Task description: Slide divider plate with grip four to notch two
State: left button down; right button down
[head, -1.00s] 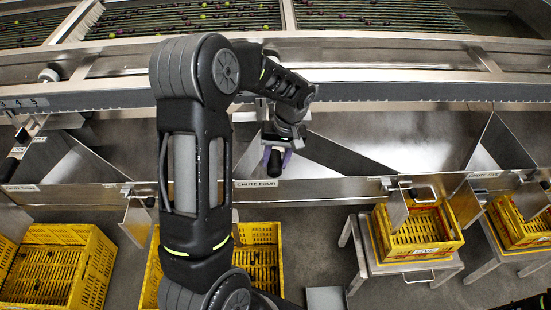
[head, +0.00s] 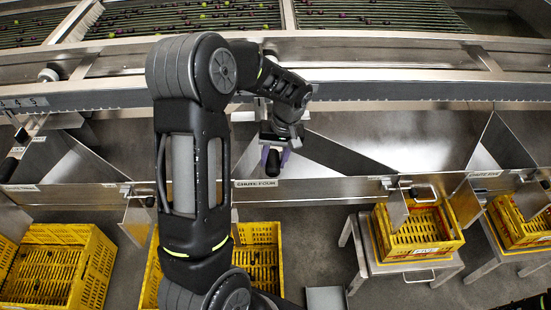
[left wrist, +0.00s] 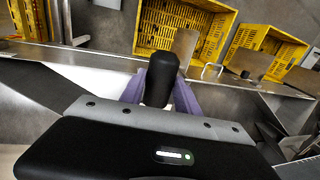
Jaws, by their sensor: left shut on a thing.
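The black grip (head: 273,163) stands up between the purple fingers of my left gripper (head: 275,158), above the front wall labelled chute four (head: 257,183). The gripper is shut on it. In the left wrist view the grip (left wrist: 160,78) also sits between both purple fingers of the gripper (left wrist: 160,92). A slanted metal plate (head: 345,155) runs down to the right from the gripper. I cannot tell if it joins this grip, as the arm hides the link. The notched rail (head: 430,92) runs behind; which notch the plate is at cannot be told.
A dark handle (head: 8,168) and plate (head: 75,165) lie at the left. Rollers with fruit (head: 190,18) run along the back. The chute floor (head: 410,135) to the right is clear.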

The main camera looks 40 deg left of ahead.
pick_arm(q)
jog(key=s+a, duration=0.1)
jog(key=a, duration=0.1)
jog(key=s+a+b, duration=0.1)
jog(key=s+a, duration=0.1)
jog(key=shift+s+a, duration=0.2)
jog(key=shift+s, duration=0.1)
jog(key=c, duration=0.9)
grip_release()
jog(key=shift+r, duration=0.15)
notch_tip(320, 180, up, 7)
jog(key=w+d+b, duration=0.1)
jog(key=shift+r, duration=0.2)
jog(key=shift+d, duration=0.1)
